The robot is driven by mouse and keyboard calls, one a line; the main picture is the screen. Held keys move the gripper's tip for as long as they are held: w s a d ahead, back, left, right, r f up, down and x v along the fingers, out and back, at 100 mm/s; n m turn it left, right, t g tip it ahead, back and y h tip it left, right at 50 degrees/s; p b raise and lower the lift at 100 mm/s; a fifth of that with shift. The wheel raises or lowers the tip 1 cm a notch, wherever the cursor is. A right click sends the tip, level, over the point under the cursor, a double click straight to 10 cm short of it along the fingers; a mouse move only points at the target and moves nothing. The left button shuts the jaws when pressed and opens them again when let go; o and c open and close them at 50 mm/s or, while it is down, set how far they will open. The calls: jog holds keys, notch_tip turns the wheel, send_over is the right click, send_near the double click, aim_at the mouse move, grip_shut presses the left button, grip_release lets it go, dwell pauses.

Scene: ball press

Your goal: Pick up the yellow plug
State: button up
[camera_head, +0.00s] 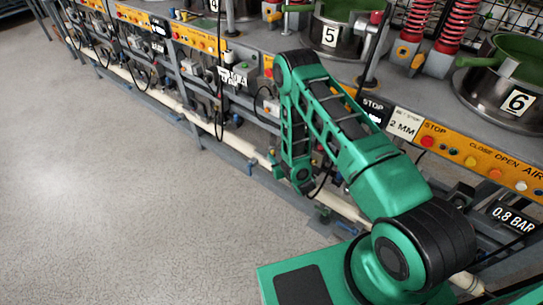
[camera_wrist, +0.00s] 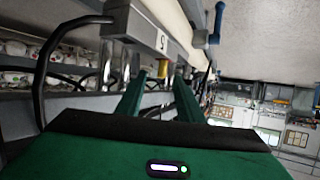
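In the wrist view a small yellow plug (camera_wrist: 163,70) sits under a grey block marked with a digit, seemingly a 5. My gripper (camera_wrist: 160,78) is open, with its two green fingers apart. The plug appears in the gap between the fingertips, at or just beyond them; I cannot tell the exact depth. Nothing is seen held. In the head view my green arm reaches down along the front of the bench, and its end is low by the frame under it. My fingers and the plug cannot be made out there.
A blue-handled valve (camera_wrist: 216,25) is close to the right of the block. A black hose (camera_wrist: 40,75) loops at the left. In the head view, pots (camera_head: 335,35) and an orange control panel (camera_head: 480,160) line the bench. The grey floor (camera_head: 120,200) at the left is clear.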

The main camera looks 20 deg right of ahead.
aim_at(273, 153)
jog(key=shift+x, duration=2.65)
jog(key=shift+a, duration=0.15)
jog(key=shift+s, duration=0.1)
grip_shut()
